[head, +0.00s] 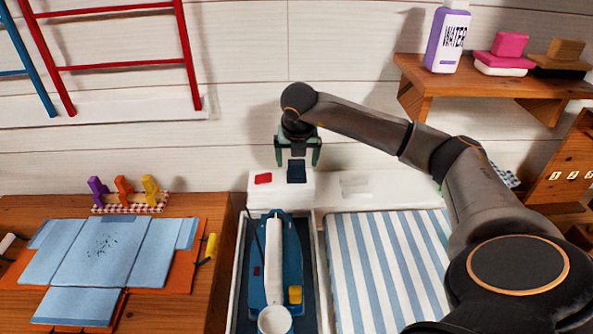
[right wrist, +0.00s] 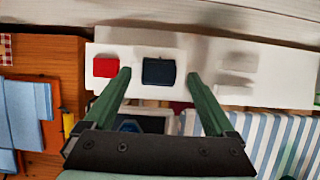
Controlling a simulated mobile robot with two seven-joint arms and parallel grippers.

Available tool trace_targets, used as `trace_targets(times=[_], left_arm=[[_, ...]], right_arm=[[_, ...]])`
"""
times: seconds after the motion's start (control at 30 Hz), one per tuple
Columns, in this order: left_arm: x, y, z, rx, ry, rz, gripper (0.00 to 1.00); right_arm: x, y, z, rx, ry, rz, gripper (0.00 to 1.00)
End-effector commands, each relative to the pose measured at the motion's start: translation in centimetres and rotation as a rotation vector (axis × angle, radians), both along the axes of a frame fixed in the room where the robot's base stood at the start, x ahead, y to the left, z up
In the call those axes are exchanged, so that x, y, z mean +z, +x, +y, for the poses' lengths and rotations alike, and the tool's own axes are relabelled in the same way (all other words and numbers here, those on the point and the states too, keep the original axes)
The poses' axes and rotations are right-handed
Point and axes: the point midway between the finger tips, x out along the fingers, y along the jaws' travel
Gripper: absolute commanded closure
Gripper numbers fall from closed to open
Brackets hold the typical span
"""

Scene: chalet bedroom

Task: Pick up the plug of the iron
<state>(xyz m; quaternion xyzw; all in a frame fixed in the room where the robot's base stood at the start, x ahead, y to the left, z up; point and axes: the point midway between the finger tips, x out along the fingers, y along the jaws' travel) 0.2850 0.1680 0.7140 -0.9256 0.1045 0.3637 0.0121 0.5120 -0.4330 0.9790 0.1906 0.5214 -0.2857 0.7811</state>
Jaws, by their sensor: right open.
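The plug of the iron looks to be the dark blue block (head: 297,171) on a white socket strip (head: 335,203) against the wall. In the right wrist view the block (right wrist: 158,71) shows between the two fingertips. My right gripper (head: 298,157) is open, with its green fingers pointing down around or just above the block; I cannot tell whether they touch it. In the right wrist view the gripper (right wrist: 159,76) is empty. The iron (head: 292,250), blue with a white handle, lies in a tray in front of the strip. My left gripper is not in view.
A red switch (head: 263,178) sits on the strip left of the block. A striped ironing surface (head: 385,265) lies right of the iron. A wooden table with a folded blue shirt (head: 100,252) is at left. A wall shelf (head: 420,76) is at upper right.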

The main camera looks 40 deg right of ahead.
Motion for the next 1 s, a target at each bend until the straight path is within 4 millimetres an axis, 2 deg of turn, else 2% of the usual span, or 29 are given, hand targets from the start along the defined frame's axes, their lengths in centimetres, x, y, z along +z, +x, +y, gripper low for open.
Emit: trace_targets(times=[0.1,0.2,0.47,1.0], left_arm=[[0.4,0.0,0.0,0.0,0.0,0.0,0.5],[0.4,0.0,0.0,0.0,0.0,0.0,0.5],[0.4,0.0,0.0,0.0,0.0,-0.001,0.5],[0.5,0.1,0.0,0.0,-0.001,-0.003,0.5]], right_arm=[[-1.6,0.5,-0.4,0.0,0.002,0.004,0.1],[-2.4,0.8,-0.6,0.001,0.0,0.002,0.1],[-2.6,0.9,-0.6,0.001,0.001,0.0,0.1],[-2.5,0.9,-0.6,0.001,0.001,0.0,0.71]])
